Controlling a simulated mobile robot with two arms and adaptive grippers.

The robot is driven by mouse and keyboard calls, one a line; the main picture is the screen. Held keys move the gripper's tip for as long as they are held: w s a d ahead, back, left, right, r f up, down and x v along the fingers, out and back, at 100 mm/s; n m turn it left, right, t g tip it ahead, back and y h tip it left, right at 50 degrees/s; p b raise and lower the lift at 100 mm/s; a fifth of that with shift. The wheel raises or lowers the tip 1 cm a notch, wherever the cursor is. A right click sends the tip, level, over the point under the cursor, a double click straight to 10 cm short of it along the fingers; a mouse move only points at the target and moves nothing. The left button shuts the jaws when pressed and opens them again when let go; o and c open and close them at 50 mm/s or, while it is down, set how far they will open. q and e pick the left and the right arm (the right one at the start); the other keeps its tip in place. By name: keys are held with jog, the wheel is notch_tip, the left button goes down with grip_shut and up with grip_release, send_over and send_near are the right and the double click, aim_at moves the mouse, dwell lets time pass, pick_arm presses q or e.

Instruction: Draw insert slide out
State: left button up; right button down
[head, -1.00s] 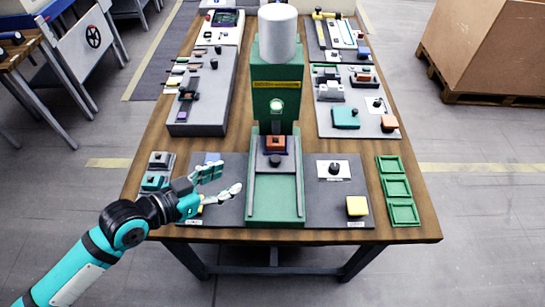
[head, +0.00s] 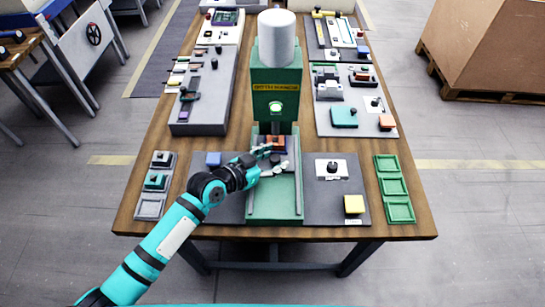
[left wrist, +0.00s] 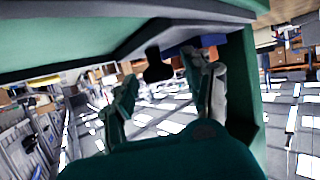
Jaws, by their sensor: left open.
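A green press (head: 277,85) with a white cylinder on top stands at the table's middle. In front of it is its green slide channel (head: 272,205) with grey side rails. The slide sits at the channel's far end, carrying an orange block (head: 281,141) under the press. My right gripper is not in view.
A yellow block (head: 354,204) and a dark knob on a white plate (head: 332,168) are on the right pad. A blue block (head: 213,159) is on the left pad. Green trays (head: 394,187) line the right side. The channel's front is clear.

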pick_arm(q)
grip_shut()
dwell(0.4)
